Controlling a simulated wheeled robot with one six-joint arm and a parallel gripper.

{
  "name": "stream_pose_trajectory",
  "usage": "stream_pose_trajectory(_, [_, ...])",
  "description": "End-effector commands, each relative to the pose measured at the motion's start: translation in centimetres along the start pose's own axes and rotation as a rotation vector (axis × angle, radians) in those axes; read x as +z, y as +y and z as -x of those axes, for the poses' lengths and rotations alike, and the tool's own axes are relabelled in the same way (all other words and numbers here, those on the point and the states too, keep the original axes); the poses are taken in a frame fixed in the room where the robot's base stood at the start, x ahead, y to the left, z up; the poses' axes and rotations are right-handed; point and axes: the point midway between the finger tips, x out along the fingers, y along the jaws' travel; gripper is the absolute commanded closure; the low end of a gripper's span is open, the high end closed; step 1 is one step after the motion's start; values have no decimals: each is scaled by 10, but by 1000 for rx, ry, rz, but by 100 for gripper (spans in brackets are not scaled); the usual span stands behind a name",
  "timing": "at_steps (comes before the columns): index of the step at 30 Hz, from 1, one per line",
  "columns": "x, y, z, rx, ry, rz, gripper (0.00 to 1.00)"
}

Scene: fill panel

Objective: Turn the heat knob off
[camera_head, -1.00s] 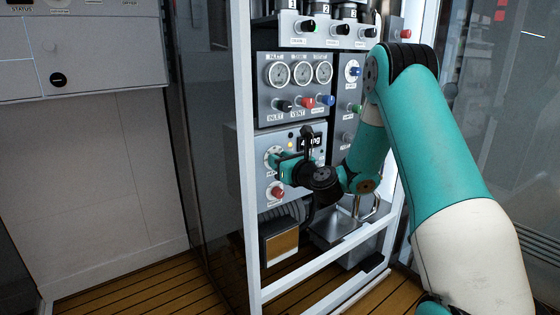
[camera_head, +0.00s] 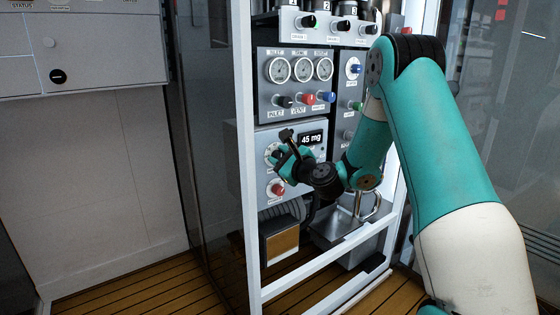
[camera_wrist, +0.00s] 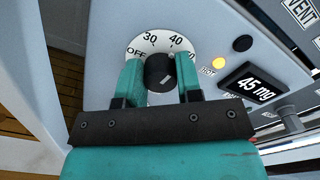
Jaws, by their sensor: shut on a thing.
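The heat knob (camera_wrist: 160,72) is black and sits on a white dial marked OFF, 30, 40 and a partly covered 50 in the wrist view. A short light line shows on its lower right face; which mark it points to is unclear. My gripper (camera_wrist: 158,68) is shut on the knob, with one teal finger on each side. In the head view my gripper (camera_head: 281,157) is at the dial (camera_head: 270,151), whose left rim shows; the knob is mostly hidden there.
A display (camera_wrist: 254,86) reads 45 mg. A red knob (camera_head: 277,189) is just below the dial. Inlet and vent knobs (camera_head: 307,98) are above. A pale frame post (camera_head: 246,160) stands close on the left.

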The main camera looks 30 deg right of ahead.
Motion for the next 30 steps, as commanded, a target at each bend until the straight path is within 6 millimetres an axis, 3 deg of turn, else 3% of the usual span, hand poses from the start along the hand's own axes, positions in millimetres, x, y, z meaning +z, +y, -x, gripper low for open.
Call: stream_pose_trajectory(30, [-3,5,0,-1,-2,967,91])
